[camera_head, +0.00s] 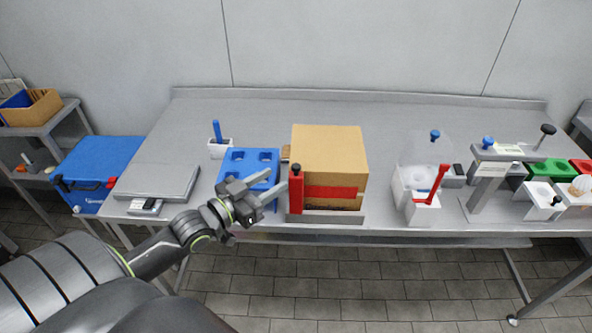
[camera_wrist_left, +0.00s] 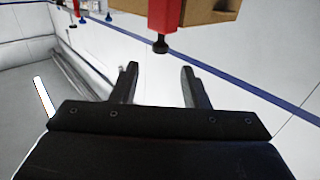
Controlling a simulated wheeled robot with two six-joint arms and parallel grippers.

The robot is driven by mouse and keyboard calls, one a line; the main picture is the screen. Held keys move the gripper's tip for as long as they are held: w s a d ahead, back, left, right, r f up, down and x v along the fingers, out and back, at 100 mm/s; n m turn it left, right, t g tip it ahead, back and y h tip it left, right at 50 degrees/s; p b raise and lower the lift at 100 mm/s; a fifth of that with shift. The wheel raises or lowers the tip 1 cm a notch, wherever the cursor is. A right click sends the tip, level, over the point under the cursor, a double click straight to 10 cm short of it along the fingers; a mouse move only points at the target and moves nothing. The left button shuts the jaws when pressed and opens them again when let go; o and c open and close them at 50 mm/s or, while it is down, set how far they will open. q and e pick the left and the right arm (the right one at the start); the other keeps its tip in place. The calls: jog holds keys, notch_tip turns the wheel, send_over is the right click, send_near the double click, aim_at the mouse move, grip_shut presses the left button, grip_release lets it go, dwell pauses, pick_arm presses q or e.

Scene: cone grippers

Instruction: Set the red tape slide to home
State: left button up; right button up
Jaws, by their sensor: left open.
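The red tape slide (camera_head: 296,193) stands upright at the front left of a cardboard box, with a dark knob (camera_head: 296,167) on its top. A red tape band (camera_head: 331,192) runs across the box front. My left gripper (camera_head: 276,183) is open and empty, just left of the slide, its fingers pointing toward it. In the left wrist view the red slide (camera_wrist_left: 164,18) and its dark knob (camera_wrist_left: 161,45) lie beyond the open fingertips (camera_wrist_left: 159,72), apart from them. My right gripper is not in view.
The cardboard box (camera_head: 328,150) sits on a grey bench (camera_head: 270,108) behind a low metal rail (camera_head: 335,217). A blue rack (camera_head: 236,160) stands left of the box. White containers (camera_head: 424,212) stand to the right. The back of the bench is clear.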

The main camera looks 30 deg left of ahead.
aim_at(293, 168)
pick_arm(q)
jog(key=b+x, duration=0.1)
jog(key=x, duration=0.7)
jog(key=shift+w, duration=0.2)
grip_shut()
